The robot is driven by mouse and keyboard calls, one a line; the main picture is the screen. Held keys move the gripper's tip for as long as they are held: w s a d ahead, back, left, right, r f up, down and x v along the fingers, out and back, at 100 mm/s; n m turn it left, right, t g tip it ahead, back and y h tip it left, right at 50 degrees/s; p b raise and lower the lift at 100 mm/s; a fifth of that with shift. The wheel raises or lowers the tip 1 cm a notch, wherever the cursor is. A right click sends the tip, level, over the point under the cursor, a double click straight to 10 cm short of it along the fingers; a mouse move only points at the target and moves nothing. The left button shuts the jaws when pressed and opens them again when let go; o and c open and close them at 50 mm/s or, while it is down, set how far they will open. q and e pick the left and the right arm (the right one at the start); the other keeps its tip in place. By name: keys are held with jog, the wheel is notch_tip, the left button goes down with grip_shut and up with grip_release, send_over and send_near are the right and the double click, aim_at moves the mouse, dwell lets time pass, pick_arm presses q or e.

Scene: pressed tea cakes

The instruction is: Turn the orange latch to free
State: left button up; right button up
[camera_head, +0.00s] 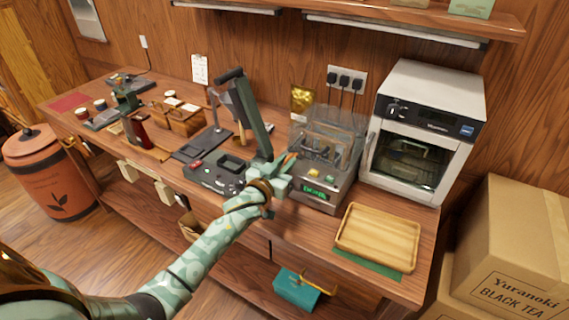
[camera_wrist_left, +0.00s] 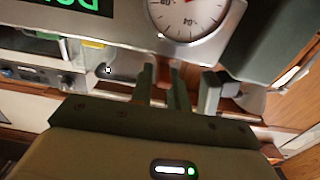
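The orange latch (camera_head: 291,157) shows as a small orange piece at the left side of the grey press machine (camera_head: 321,203), which has a green lit display. My left gripper (camera_head: 284,166) is right beside the latch; I cannot tell whether they touch. I cannot make out the latch in that view. My right gripper is not in view.
A white oven (camera_head: 425,125) stands right of the machine. A wooden tray (camera_head: 378,238) lies in front of it on a green mat. A dark lever press (camera_head: 250,120) and a control box (camera_head: 215,172) stand left of the gripper. Cardboard boxes (camera_head: 515,245) are at the right.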

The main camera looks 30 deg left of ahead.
pick_arm(q)
grip_shut()
jog(key=shift+h, duration=0.3)
jog(key=m+h, duration=0.1)
jog(key=m+h+p, duration=0.1)
jog(key=h, duration=0.1)
jog(key=shift+a+m+g, duration=0.3)
jog(key=shift+a+m, duration=0.1)
jog(key=m+h, duration=0.1)
jog(key=g+h+b, duration=0.1)
jog(key=h, duration=0.1)
jog(key=shift+w+a+f+m, duration=0.1)
jog(key=shift+w+a+m, duration=0.1)
jog(key=shift+m, duration=0.2)
jog(key=shift+m+g+h+b, duration=0.6)
jog(key=shift+m+h+b, duration=0.1)
jog(key=shift+h, duration=0.5)
